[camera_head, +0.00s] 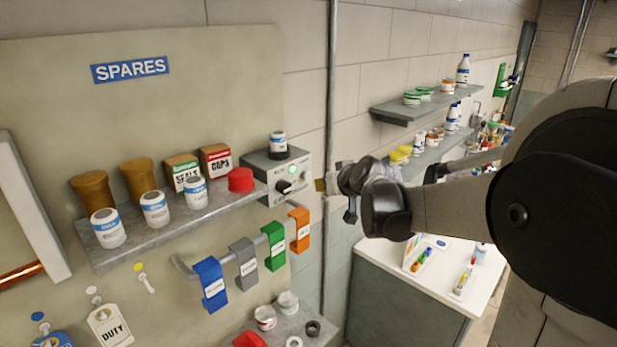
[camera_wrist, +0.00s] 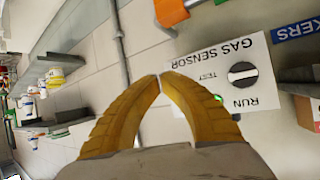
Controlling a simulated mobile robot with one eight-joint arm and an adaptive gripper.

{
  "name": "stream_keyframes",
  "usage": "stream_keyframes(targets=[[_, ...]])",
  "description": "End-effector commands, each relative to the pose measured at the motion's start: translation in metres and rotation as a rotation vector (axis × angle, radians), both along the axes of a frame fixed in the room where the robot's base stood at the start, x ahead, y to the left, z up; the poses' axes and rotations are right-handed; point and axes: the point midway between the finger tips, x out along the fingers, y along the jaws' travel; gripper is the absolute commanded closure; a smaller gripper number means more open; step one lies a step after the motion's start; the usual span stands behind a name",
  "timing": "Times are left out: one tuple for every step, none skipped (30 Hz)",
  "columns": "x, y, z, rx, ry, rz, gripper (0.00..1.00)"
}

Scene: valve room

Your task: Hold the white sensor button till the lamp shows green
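The grey gas sensor box (camera_head: 262,163) stands at the right end of the spares shelf. Its white front panel (camera_wrist: 203,62) reads GAS SENSOR, TEST and RUN, upside down in the wrist view. A black knob (camera_head: 284,187) is on the panel; it also shows in the wrist view (camera_wrist: 243,74). A small lamp (camera_head: 291,169) glows green; it is partly behind a finger in the wrist view (camera_wrist: 218,98). I cannot make out the white button clearly. My gripper (camera_wrist: 160,76) has its yellow fingertips together, with nothing between them. It is just right of the panel (camera_head: 321,185), apparently apart from it.
A white jar (camera_head: 278,141) stands on the box. A red cap (camera_head: 241,180) and several jars stand on the shelf (camera_head: 180,222) to the left. A vertical pipe (camera_head: 332,90) runs behind my gripper.

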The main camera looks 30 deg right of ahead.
Motion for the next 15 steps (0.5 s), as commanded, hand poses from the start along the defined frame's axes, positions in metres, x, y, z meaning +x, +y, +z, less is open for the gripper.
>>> stream_keyframes(targets=[[-0.005, -0.003, 0.000, 0.000, 0.000, -0.001, 1.00], [-0.008, -0.004, 0.000, -0.001, 0.000, -0.002, 1.00], [-0.012, -0.005, 0.000, 0.000, 0.000, -0.002, 1.00], [-0.015, -0.006, 0.000, 0.000, 0.001, -0.001, 1.00], [-0.018, -0.007, 0.000, 0.000, 0.001, -0.001, 1.00], [-0.021, -0.008, 0.000, 0.000, 0.001, -0.001, 1.00], [-0.024, -0.009, 0.000, 0.000, 0.001, -0.002, 1.00], [-0.026, -0.010, 0.000, 0.000, 0.000, -0.002, 1.00], [-0.029, -0.011, 0.000, 0.000, 0.000, -0.001, 1.00], [-0.030, -0.011, 0.000, 0.000, 0.000, -0.001, 1.00], [-0.031, -0.012, 0.000, 0.000, 0.000, -0.001, 1.00], [-0.032, -0.012, 0.000, 0.000, 0.000, 0.000, 1.00], [-0.033, -0.012, 0.000, 0.000, 0.000, 0.000, 1.00], [-0.033, -0.012, 0.000, 0.000, 0.000, 0.000, 1.00], [-0.033, -0.012, 0.000, 0.000, 0.000, 0.000, 1.00]])
